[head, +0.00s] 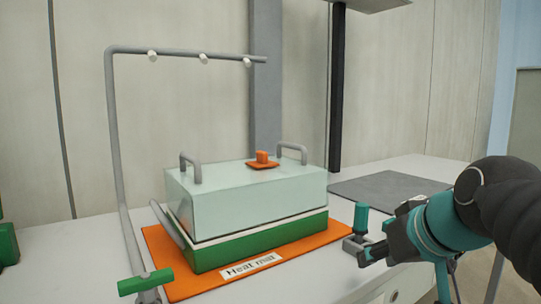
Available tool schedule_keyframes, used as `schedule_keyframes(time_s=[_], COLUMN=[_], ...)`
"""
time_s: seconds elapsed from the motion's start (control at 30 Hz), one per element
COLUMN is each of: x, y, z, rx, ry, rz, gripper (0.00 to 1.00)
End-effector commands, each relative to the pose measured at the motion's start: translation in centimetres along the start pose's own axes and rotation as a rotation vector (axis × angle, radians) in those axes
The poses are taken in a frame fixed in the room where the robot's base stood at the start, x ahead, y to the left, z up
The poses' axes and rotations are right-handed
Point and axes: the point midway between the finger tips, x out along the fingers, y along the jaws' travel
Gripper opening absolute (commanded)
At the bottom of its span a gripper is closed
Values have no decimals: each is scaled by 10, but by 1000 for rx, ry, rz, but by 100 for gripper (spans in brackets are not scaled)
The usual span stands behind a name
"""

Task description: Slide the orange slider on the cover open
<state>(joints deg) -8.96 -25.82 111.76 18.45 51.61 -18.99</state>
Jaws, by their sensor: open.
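The orange slider (262,159) sits on top of the pale, see-through cover (245,200), near the middle of its top face. It has a flat orange base with a small upright knob. The cover rests on a green tray (258,241) with a white rim. My gripper (358,245) is to the right of the cover and lower than the slider, near the table's front edge. It is open, holds nothing and is apart from the cover. Whether an opening lies under the slider is hidden.
Two grey handles (191,167) rise from the cover's top. The tray stands on an orange heat mat (180,284). A grey pipe frame (112,130) with nozzles and a green-handled valve (146,282) stands at left. A dark grey mat (385,189) lies bare at the back right.

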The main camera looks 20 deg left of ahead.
Motion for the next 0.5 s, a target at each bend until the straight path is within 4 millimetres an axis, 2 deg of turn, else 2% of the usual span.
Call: schedule_keyframes(time_s=[0.03, 0.1, 0.2, 0.33, 0.4, 0.5], x=[1, -2, -8, -16, -20, -24], y=[-14, -33, -61, -91, -103, -113], z=[-34, -76, -128, -176, -193, -207], rx=[-43, -101, -177, -254, -283, -308], ry=[43, 105, 189, 279, 313, 344], rz=[-46, -106, -184, -260, -288, -313], gripper=[42, 42, 42, 42, 42, 42])
